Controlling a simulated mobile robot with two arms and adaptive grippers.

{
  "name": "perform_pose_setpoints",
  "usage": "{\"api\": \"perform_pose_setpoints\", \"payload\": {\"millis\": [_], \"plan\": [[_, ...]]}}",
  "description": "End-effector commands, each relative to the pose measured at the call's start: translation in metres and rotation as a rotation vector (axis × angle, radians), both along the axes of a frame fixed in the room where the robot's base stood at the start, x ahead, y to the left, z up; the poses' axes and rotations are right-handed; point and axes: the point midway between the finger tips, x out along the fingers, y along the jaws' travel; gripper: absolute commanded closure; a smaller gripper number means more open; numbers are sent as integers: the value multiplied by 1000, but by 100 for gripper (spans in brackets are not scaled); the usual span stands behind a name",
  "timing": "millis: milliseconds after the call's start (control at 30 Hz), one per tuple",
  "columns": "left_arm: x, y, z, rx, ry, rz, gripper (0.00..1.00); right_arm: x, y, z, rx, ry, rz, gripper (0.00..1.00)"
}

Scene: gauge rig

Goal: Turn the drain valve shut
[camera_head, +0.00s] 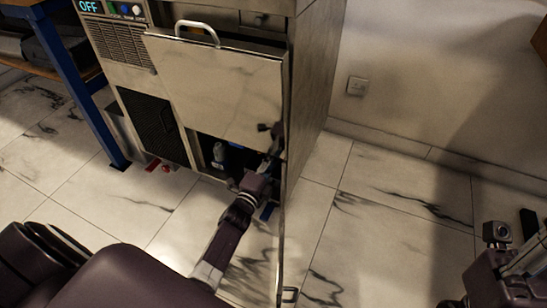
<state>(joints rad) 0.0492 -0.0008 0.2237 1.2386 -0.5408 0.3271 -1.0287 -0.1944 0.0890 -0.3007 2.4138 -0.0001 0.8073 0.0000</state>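The steel machine (318,75) has an open lower compartment (205,142), where a small grey fitting (218,152) shows in shadow. I cannot tell whether it is the drain valve. My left arm reaches up to the right side of this opening. Its gripper (270,140) is dark and small there, near the steel panel's lower right corner, and its finger state is unclear. A small red part (166,168) lies low at the machine's foot, left of the opening. My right gripper (520,235) is at the right edge, partly cut off, away from the machine.
A steel panel (215,85) with a bar handle (197,29) covers the machine front above the opening. The display (88,6) reads OFF. A blue table leg (75,85) stands at left. The tiled floor (385,220) at right is clear.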

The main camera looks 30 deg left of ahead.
Motion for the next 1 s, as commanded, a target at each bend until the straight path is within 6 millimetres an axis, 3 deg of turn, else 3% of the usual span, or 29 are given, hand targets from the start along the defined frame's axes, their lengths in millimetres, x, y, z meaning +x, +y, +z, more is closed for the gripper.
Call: {"api": "perform_pose_setpoints", "payload": {"millis": [633, 667, 767, 1000], "plan": [[-1, -1, -2, 53, 6, -1, 100, -2, -2, 4, 11, -14, -2, 75], [-1, -1, -2, 53, 6, -1, 84, -2, -2, 3, 11, -14, -2, 75], [-1, -1, -1, 52, 5, -1, 73, -1, -2, 3, 10, -13, -2, 75], [0, 0, -1, 52, 4, 0, 71, -1, -1, 2, 3, -11, -2, 75]]}}
